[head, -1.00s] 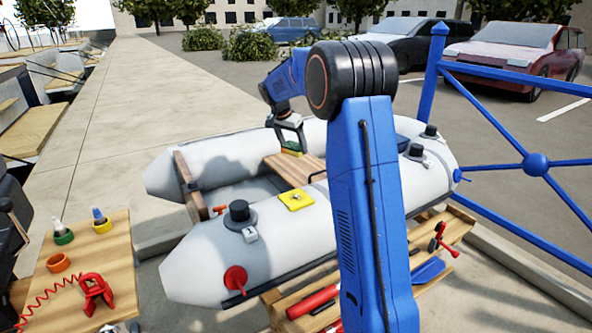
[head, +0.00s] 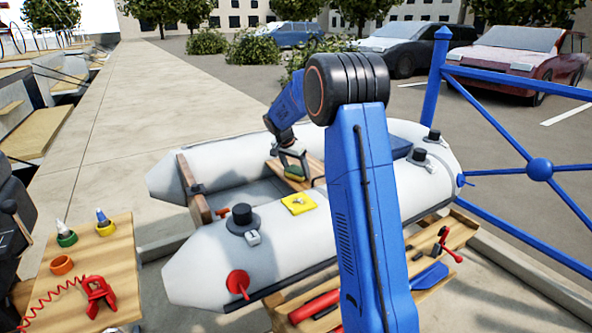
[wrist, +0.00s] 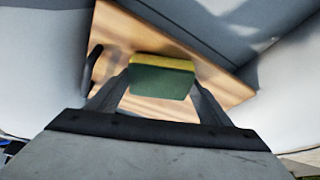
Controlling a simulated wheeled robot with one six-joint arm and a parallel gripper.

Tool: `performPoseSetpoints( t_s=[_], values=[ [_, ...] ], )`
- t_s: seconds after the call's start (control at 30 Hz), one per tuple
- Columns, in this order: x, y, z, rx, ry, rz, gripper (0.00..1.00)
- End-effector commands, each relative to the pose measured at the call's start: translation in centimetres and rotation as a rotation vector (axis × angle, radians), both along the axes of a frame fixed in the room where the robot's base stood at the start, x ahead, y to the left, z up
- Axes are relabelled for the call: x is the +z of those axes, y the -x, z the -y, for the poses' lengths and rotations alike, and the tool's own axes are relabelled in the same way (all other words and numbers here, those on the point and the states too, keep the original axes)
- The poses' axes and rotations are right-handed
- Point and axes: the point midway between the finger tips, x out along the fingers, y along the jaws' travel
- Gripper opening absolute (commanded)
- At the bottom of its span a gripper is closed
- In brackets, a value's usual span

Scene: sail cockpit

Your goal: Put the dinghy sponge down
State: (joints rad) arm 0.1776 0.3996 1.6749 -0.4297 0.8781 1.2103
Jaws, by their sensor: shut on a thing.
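The dinghy sponge (wrist: 160,80) is a small block, green with a yellow layer. My gripper (wrist: 158,88) is shut on it, with one finger on each side. In the head view my gripper (head: 293,168) and the sponge (head: 293,173) are over the wooden seat (head: 306,168) of the grey inflatable dinghy (head: 200,275). In the wrist view the bare wood of the seat (wrist: 150,108) lies behind the sponge. I cannot tell whether the sponge touches the seat.
A yellow patch (head: 298,203) and a black valve (head: 241,215) sit on the near tube. A side table (head: 125,265) at the left holds bottles in rings, an orange ring (head: 61,265) and a red coiled cord with clip (head: 98,296). A blue railing (head: 500,120) stands right.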

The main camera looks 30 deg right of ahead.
Motion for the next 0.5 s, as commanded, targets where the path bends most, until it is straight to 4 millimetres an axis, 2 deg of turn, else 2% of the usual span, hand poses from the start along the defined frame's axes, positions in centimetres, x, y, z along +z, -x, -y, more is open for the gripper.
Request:
performPoseSetpoints(
  t_s=[0.17, 0.2, 0.23, 0.5],
  values=[
    [-0.35, 0.01, 0.0, 0.0, 0.0, -0.001, 0.48],
    [-0.3, 0.01, 0.0, 0.0, 0.0, -0.001, 0.82],
    [-0.28, 0.01, 0.0, 0.0, 0.0, -0.001, 0.89],
    [-0.26, 0.01, 0.01, 0.0, 0.0, 0.0, 0.92]
  ],
)
